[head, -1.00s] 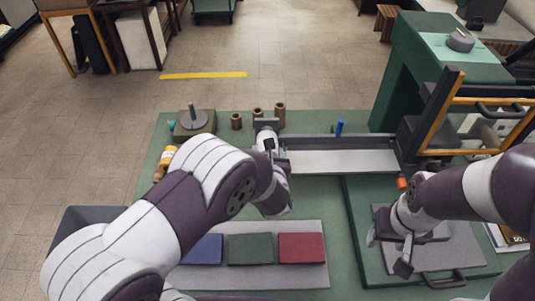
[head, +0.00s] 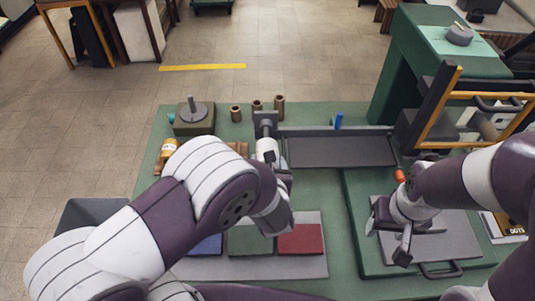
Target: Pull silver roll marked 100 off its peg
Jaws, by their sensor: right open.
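A grey disc (head: 192,113) with an upright post sits on a dark square block at the back left of the green bench. Another grey round piece (head: 459,36) sits on top of the green machine at the right. No mark of 100 can be read on either. My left gripper (head: 266,121) is near the bench middle, right of the block and apart from it; its jaws are too unclear to judge. My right gripper (head: 388,237) is open and empty above a grey plate at the front right.
Several brown cylinders (head: 257,106) stand at the back. A gold-orange roll (head: 169,149) lies at the left. A long grey tray (head: 341,153) fills the middle, with a blue piece (head: 338,120) behind. Red (head: 300,239) and green pads lie in front. A yellow-barred frame (head: 438,105) stands right.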

